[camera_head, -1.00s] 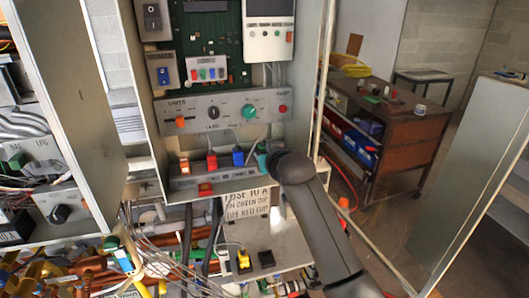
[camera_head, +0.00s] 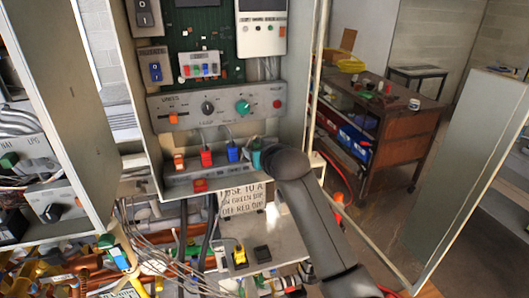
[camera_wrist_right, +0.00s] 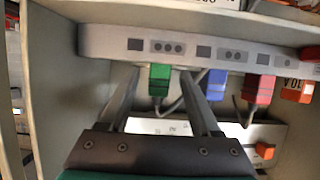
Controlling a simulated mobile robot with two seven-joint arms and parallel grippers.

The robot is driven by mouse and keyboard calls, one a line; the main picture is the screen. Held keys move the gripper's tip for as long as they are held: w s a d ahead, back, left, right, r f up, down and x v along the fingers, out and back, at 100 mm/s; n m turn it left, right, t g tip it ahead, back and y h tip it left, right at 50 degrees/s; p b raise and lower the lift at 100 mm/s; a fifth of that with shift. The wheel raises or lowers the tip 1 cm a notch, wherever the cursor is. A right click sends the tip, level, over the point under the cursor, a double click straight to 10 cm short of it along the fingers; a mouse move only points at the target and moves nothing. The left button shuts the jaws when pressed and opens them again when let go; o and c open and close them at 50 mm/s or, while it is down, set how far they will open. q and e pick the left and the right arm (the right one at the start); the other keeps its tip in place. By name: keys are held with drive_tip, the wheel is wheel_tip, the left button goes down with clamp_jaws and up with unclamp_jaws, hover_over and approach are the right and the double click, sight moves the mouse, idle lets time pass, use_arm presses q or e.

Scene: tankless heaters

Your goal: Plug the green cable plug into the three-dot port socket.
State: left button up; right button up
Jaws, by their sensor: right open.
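The green plug (camera_wrist_right: 160,82) is at the lower edge of the grey port strip (camera_wrist_right: 110,40) in the right wrist view, lined up with the three-dot marking (camera_wrist_right: 168,47). Its cable curves away below. I cannot tell how deep it sits in the socket. My right gripper (camera_wrist_right: 162,72) is open, with one finger on each side of the plug and visible gaps between. In the head view the plug (camera_head: 256,157) shows teal beside my dark right wrist, which hides part of the strip's right end (camera_head: 205,180).
A blue plug (camera_wrist_right: 216,84) and a red plug (camera_wrist_right: 259,88) sit close beside the green one, also in the strip. A cabinet side wall (camera_wrist_right: 55,70) is near on the other side. A knob panel (camera_head: 215,107) is above the strip in the head view.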

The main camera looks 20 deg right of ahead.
drive_tip(key=v, duration=1.5)
drive_tip(key=shift+b, duration=0.45)
drive_tip(key=s+f+n+g, duration=0.1)
drive_tip(key=s+f+g, duration=0.9)
drive_tip(key=s+f, duration=1.6)
wheel_tip(320, 180, down, 32)
drive_tip(key=s+g+b, duration=0.1)
drive_tip(key=s+b, duration=0.2)
drive_tip(key=b, duration=0.8)
drive_tip(key=s+d+f+b, duration=0.1)
drive_tip(key=s+f+b, duration=0.2)
drive_tip(key=s+f, duration=0.2)
drive_tip(key=s+d+f+g+b, duration=0.1)
drive_tip(key=s+f+b, duration=0.2)
drive_tip(key=f, duration=0.8)
drive_tip(key=s+d+f+b, duration=0.1)
drive_tip(key=s+f+b, duration=0.3)
drive_tip(key=s+f, duration=0.3)
drive_tip(key=shift+s+f+n+g+h, duration=0.3)
drive_tip(key=shift+f+n+h, duration=0.1)
drive_tip(key=shift+f, duration=0.3)
